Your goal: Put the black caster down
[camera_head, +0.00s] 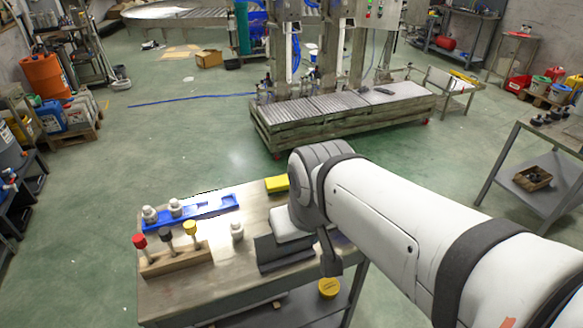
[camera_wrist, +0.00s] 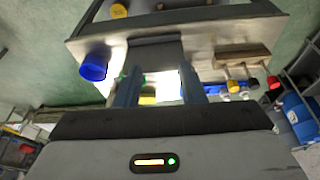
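A dark-capped piece (camera_head: 166,235), which I take for the black caster, stands in a wooden rack (camera_head: 178,262) on the worktable (camera_head: 215,285). A red-capped piece (camera_head: 139,241) and a yellow-capped piece (camera_head: 190,228) stand on either side of it. The rack also shows in the wrist view (camera_wrist: 240,58), upside down. My gripper (camera_wrist: 160,86) has its two fingers apart in the wrist view, and I see nothing held between them. A yellow patch (camera_wrist: 148,97) shows in the gap, apparently beyond the fingers. My arm hides much of the gripper in the head view.
A blue tray (camera_head: 215,208) with white bottles lies behind the rack. A white bottle (camera_head: 237,231), a dark panel (camera_head: 268,254) and a yellow block (camera_head: 277,184) are also on the table. A blue cylinder (camera_wrist: 92,66) shows in the wrist view. The front middle of the tabletop looks clear.

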